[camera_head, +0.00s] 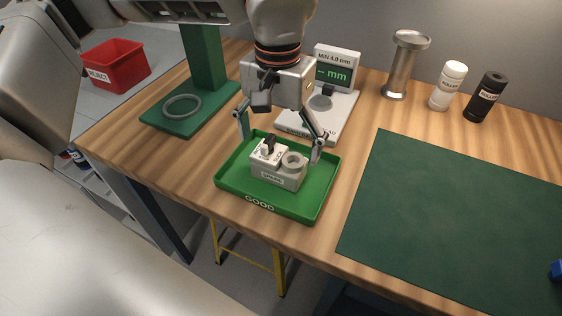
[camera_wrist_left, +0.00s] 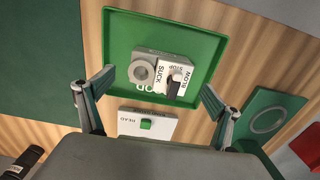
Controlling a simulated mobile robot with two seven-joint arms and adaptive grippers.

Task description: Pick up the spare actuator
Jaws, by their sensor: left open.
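The spare actuator (camera_head: 279,178) is a small grey block labelled SPARE. It has a round ring-shaped socket and a white plate with a black knob on top. It sits upright in the green GOOD tray (camera_head: 230,185). In the left wrist view the actuator (camera_wrist_left: 143,73) shows SUCK, STOP and BLOW on its plate, inside the tray (camera_wrist_left: 205,28). My left gripper (camera_head: 280,147) is open and empty, above the back part of the tray. In the left wrist view its fingers (camera_wrist_left: 157,84) are spread wide on either side. My right gripper is not in view.
A gauge with a display (camera_head: 335,72) stands close behind the gripper. A green stand (camera_head: 205,60) with a grey ring (camera_head: 182,106) is at left, near a red REJECT bin (camera_head: 118,70). A metal spool-shaped post (camera_head: 399,68) and two bottles stand at back right. A green mat (camera_head: 450,215) lies right.

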